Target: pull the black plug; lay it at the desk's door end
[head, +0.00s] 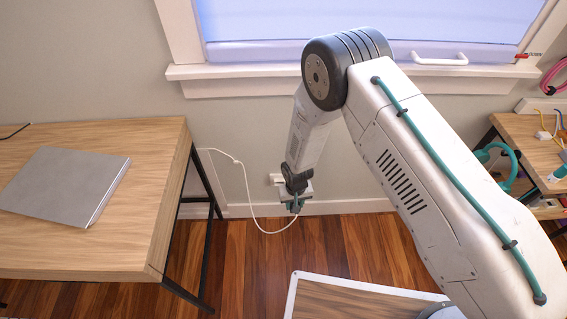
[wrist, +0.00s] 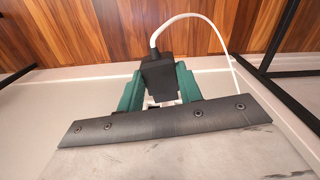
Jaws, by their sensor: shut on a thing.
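My gripper (head: 295,204) is low by the wall, in front of a white wall outlet (head: 277,179). In the wrist view my gripper (wrist: 160,88) has its two green fingers shut on the sides of the black plug (wrist: 160,74). A white cable (wrist: 190,17) leaves the plug's far end; in the head view it loops down and up to the wall on the left. In the head view the plug is mostly hidden by my gripper. I cannot tell whether its prongs are in the outlet. The wooden desk (head: 115,215) stands to the left.
A closed silver laptop (head: 65,186) lies on the desk, with bare wood around it. Black desk legs (head: 205,170) stand left of my gripper. A window sill (head: 240,72) is above. A cluttered second table (head: 530,140) is at right. A framed wooden panel (head: 330,300) is below.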

